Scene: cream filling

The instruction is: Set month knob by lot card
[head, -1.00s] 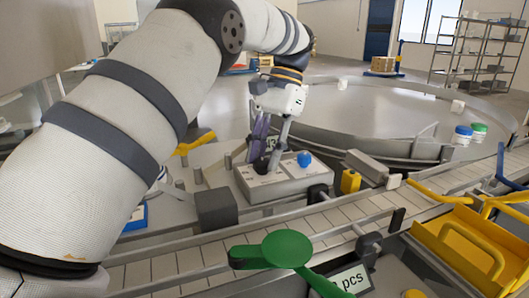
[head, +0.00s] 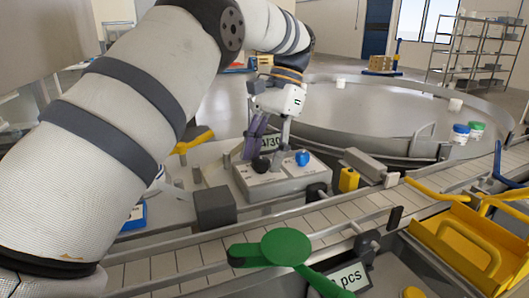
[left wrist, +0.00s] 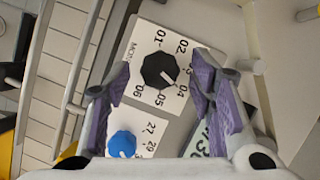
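The black month knob (left wrist: 158,70) sits on a white dial plate marked 01 to 06, its white pointer line aimed at about 04. It also shows in the head view (head: 261,165). My left gripper (left wrist: 162,68) is open, with its purple-padded fingers on either side of the knob and apart from it; it shows in the head view too (head: 268,156). The lot card (head: 272,142) stands behind the knob, partly hidden by my fingers; only about "/30" is readable. In the wrist view the card (left wrist: 215,140) is mostly covered. My right gripper is not in view.
A blue knob (head: 302,158) sits beside the black one on the same grey box (head: 285,185). A conveyor (head: 330,215) runs in front. A green round-ended piece (head: 285,247), a "pcs" sign (head: 352,275) and a yellow tray (head: 470,240) are nearer. A round table (head: 385,105) lies behind.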

